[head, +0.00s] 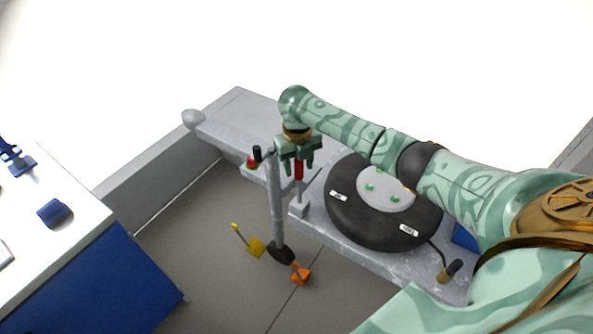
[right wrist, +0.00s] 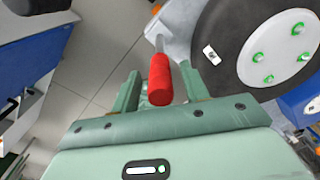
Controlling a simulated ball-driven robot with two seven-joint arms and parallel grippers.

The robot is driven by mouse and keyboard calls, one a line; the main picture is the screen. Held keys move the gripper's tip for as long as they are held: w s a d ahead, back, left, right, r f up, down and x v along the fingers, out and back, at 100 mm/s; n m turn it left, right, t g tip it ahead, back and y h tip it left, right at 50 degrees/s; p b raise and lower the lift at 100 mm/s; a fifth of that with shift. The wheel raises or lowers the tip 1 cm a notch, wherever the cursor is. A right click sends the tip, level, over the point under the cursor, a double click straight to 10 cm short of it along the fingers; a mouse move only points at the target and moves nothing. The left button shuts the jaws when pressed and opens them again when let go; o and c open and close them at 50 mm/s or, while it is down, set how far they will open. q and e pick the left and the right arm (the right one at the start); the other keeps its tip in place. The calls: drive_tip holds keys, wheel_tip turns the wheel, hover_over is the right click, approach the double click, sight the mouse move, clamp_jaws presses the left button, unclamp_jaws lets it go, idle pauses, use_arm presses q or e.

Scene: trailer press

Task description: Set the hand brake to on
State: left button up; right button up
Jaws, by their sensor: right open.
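The hand brake lever has a red grip (head: 299,170) and rises from a pale grey base (head: 299,209) on the trailer's grey drawbar. The lever looks roughly upright in the head view. My right gripper (head: 299,167) is open above the lever, with its fingers pointing down around the red grip. In the right wrist view, the red grip (right wrist: 160,78) stands between the two open fingers (right wrist: 158,84), nearer the middle than either finger. Gaps show on both sides, so the fingers look apart from it. My left gripper is not in view.
A tyred wheel (head: 345,222) lies right of the lever. A grey jockey post (head: 276,205) with a black handle stands close on the left. Yellow (head: 256,246) and orange (head: 301,274) pieces are on the floor.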

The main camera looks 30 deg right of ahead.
drive_tip(key=shift+d+f, duration=0.1)
drive_tip(key=shift+f, duration=0.4)
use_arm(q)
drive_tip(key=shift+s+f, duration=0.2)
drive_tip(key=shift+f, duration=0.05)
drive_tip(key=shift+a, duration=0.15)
use_arm(e)
drive_tip(key=shift+c, duration=0.4)
